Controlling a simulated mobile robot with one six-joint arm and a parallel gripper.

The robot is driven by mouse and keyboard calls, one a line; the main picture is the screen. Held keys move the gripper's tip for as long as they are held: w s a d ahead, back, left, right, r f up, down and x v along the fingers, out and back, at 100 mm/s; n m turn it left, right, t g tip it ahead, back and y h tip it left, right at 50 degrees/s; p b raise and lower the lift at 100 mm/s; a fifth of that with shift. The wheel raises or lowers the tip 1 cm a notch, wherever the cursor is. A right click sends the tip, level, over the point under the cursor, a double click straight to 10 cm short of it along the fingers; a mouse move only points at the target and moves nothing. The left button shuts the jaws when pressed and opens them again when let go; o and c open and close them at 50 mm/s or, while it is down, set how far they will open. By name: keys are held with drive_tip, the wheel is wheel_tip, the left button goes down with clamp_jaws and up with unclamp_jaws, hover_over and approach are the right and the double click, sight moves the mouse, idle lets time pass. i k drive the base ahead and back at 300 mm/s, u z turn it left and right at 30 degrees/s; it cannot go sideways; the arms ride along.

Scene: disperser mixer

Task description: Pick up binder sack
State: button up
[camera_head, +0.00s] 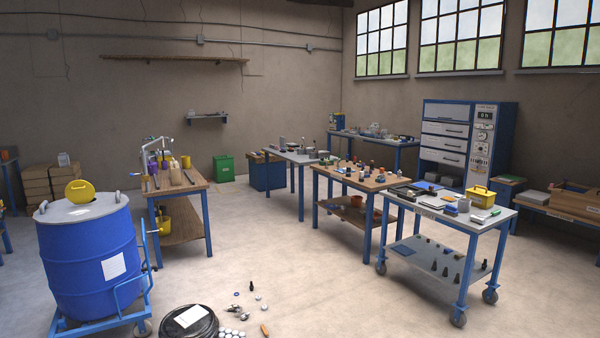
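I cannot pick out a binder sack with certainty from the head camera. A stack of brown packages (52,182) lies by the back wall at the far left, partly hidden by the blue drum; I cannot tell whether they are sacks or boxes. Upright brown objects (176,174) stand on the wooden-topped table (195,186) behind the drum, too small to identify. My gripper is not in view.
A blue drum (88,255) on a wheeled cart stands at front left. A black round lid (188,322) and several small items lie on the floor at front centre. A wheeled table (425,207) stands at right. The middle floor is mostly clear.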

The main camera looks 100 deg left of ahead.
sight(175, 176)
drive_tip(key=u, duration=2.55)
drive_tip(key=i, duration=4.95)
drive_tip(key=u, duration=0.1)
drive_tip(key=i, duration=0.15)
drive_tip(key=u, duration=1.75)
drive_tip(key=i, duration=0.65)
drive_tip(key=z, duration=0.1)
